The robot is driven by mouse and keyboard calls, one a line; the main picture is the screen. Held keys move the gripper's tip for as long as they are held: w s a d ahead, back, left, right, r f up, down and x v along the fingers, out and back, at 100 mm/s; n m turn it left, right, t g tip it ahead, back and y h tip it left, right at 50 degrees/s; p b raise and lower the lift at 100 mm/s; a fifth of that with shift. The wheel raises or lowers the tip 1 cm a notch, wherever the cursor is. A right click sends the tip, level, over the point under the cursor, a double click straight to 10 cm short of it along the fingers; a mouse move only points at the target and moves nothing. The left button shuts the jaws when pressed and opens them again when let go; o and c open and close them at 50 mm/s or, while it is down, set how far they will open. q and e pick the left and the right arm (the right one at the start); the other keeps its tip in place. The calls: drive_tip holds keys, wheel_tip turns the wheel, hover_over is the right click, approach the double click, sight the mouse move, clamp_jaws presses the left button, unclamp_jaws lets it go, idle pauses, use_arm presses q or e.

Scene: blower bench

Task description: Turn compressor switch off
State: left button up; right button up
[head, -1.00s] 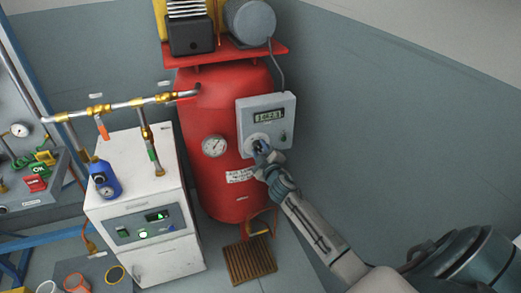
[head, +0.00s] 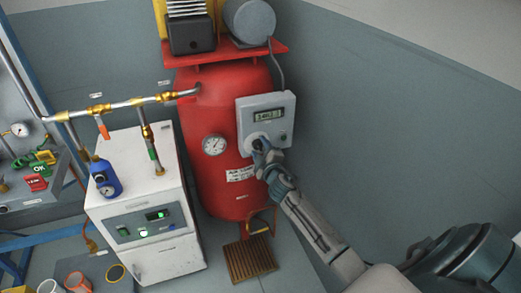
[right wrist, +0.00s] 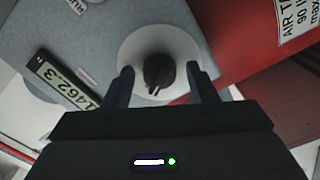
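The compressor's grey control box (head: 281,137) is mounted at the right of the red tank (head: 225,100). A black rotary switch knob sits on its pale round dial. In the right wrist view the knob (right wrist: 159,73) lies between my right gripper's fingers (right wrist: 160,88), with a visible gap on each side. That gripper is open. In the head view my right gripper (head: 258,148) is at the lower left of the box and covers most of the knob. The box's display (right wrist: 66,82) is lit with digits. My left gripper is not in view.
A white cabinet (head: 150,185) with a lit panel stands left of the tank. A metal pipe (head: 130,104) with brass fittings runs above it. A round gauge (head: 214,145) is on the tank. The grey wall at right is clear.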

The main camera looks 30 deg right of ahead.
drive_tip(key=shift+s+a, duration=0.1)
drive_tip(key=shift+s, duration=0.35)
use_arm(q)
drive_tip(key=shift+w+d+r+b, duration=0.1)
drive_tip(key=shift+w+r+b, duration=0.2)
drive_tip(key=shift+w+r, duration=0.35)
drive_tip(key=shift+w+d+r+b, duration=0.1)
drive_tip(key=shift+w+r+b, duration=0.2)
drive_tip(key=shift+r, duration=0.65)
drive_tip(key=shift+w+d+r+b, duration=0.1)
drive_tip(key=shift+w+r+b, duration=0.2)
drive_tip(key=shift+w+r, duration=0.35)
use_arm(e)
drive_tip(key=v, duration=1)
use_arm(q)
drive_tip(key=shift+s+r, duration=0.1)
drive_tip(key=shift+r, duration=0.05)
use_arm(e)
drive_tip(key=shift+w, duration=0.1)
